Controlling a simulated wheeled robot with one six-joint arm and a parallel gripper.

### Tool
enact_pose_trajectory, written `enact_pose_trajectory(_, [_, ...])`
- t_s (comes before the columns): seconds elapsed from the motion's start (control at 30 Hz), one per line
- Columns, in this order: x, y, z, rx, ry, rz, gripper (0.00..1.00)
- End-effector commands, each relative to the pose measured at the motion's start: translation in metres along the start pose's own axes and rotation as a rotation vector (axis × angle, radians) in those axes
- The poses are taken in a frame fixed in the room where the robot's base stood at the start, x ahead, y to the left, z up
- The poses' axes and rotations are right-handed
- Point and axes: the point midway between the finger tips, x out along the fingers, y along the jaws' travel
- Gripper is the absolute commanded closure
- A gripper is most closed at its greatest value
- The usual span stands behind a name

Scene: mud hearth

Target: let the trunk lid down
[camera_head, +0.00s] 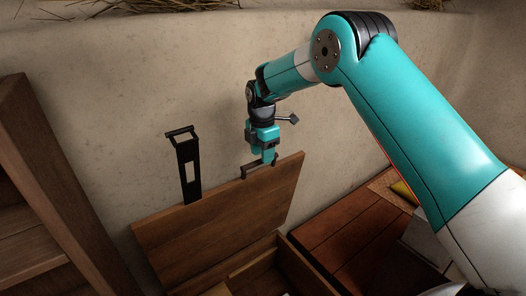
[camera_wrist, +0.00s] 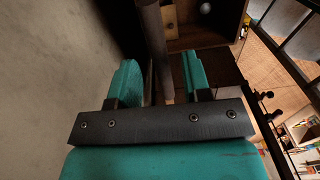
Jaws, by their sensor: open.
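The brown wooden trunk lid (camera_head: 215,215) stands open, tilted up in front of the wall. A black metal hasp (camera_head: 187,168) sticks up from its top edge. The open trunk (camera_head: 292,272) shows below it. My gripper (camera_head: 262,166) is at the lid's top edge, near the right corner, and points down. In the wrist view the jaws (camera_wrist: 160,80) are open and the lid's edge (camera_wrist: 152,35) runs between the two teal fingers. Whether either finger touches the lid cannot be told. The trunk's inside (camera_wrist: 205,32) shows beyond the right finger.
A pale mud wall (camera_head: 110,95) stands close behind the lid. A wooden frame (camera_head: 50,180) rises at the left. A red-brown plank surface (camera_head: 350,235) lies right of the trunk, with a few items at its far right. Straw lies on the ledge above.

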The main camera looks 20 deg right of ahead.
Motion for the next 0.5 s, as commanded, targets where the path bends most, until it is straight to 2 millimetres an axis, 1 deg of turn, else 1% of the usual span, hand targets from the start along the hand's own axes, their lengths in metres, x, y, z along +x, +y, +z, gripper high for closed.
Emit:
enact_pose_trajectory(0.1, [0.010, 0.000, 0.000, 0.000, 0.000, -0.002, 0.56])
enact_pose_trajectory(0.2, [0.014, 0.000, 0.000, 0.000, 0.000, 0.000, 0.56])
enact_pose_trajectory(0.47, [0.015, 0.000, 0.000, 0.000, 0.000, 0.001, 0.56])
enact_pose_trajectory(0.5, [0.015, 0.000, 0.000, 0.000, 0.000, 0.001, 0.65])
